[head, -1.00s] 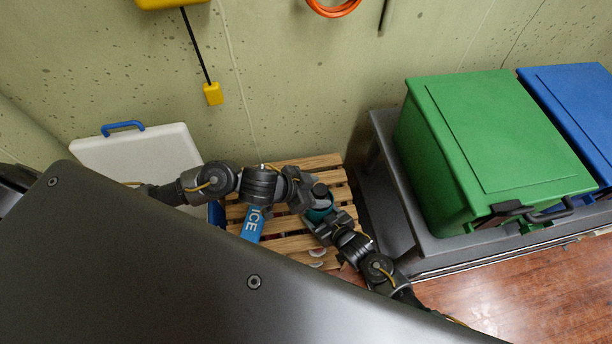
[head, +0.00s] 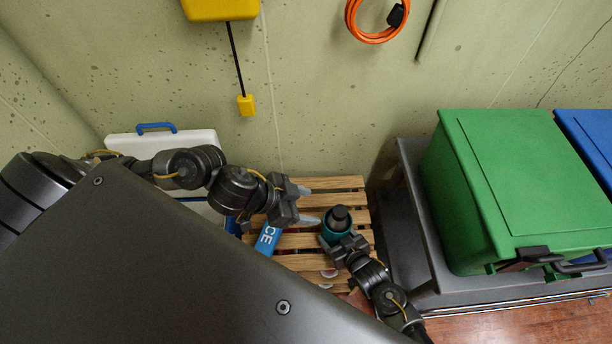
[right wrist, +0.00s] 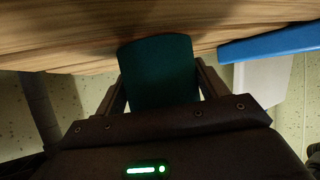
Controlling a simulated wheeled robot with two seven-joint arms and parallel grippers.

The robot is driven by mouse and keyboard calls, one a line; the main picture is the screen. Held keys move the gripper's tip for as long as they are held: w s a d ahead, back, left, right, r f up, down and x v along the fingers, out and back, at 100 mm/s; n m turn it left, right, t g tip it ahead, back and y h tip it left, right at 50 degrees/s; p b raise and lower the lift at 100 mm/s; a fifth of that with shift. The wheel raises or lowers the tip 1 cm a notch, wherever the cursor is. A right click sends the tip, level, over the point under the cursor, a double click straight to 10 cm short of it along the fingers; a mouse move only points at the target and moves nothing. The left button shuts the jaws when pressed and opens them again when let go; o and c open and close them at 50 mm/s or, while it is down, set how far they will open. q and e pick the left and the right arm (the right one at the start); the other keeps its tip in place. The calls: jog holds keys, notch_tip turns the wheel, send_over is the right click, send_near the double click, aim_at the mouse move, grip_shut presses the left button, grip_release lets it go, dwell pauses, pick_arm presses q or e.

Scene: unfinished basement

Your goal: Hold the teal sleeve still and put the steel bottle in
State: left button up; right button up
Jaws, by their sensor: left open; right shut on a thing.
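The teal sleeve (head: 326,240) stands on the slatted wooden pallet, and it also shows in the right wrist view (right wrist: 158,72). My right gripper (head: 343,247) is shut on the sleeve, with a finger on each side of it in the right wrist view (right wrist: 160,92). The steel bottle (head: 339,217) shows only its dark cap and shoulder, upright within the sleeve's mouth. Its lower part is hidden, and I cannot tell how deep it sits. My left gripper (head: 309,205) is open and empty, just left of the bottle and apart from it.
A blue ice pack (head: 269,238) lies on the pallet (head: 335,184) left of the sleeve. A white cooler lid (head: 192,140) with a blue handle stands behind my left arm. A green bin (head: 530,180) and a blue bin (head: 590,140) stand on a grey platform at right.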

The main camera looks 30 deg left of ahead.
dwell(0.3)
jog(key=o, duration=0.9)
jog(key=shift+c, duration=0.2)
jog(key=v, duration=1.2)
jog(key=shift+r, duration=0.1)
